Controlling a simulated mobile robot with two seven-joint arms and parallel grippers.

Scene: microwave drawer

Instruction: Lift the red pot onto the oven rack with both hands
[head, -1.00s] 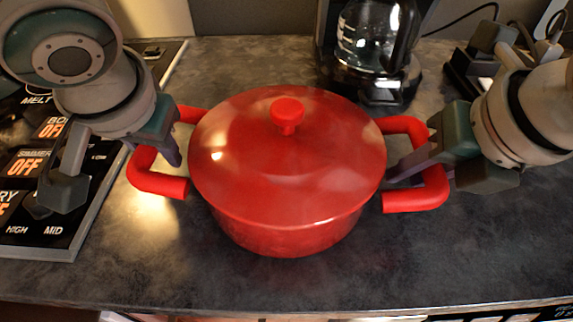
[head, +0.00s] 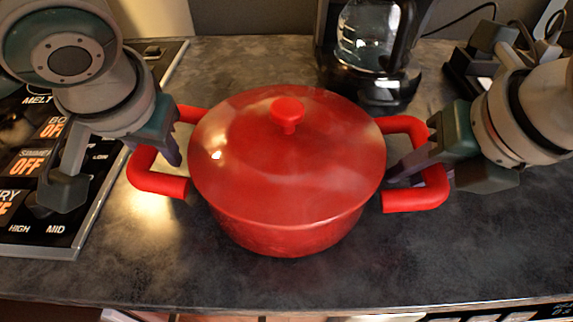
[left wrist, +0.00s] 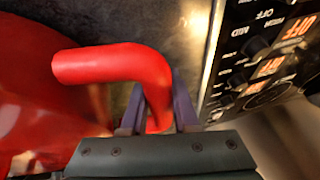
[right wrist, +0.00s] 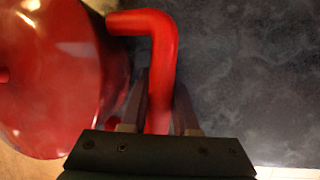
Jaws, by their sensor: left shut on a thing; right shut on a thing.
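The red pot (head: 285,165) stands upright with its lid on, in the middle of the head view, over the dark countertop. Its lid has a round red knob (head: 287,112). My left gripper (head: 172,155) is shut on the left handle (head: 150,180); in the left wrist view the handle (left wrist: 115,65) passes between the fingers. My right gripper (head: 400,172) is shut on the right handle (head: 430,190); the right wrist view shows that handle (right wrist: 162,60) between the fingers. The oven rack is not visible in these frames.
A coffee maker (head: 375,50) stands behind the pot to the right. A black control panel (head: 40,220) with knobs lies at the left, near my left arm. The dark countertop (head: 300,280) is clear in front of the pot, up to its front edge.

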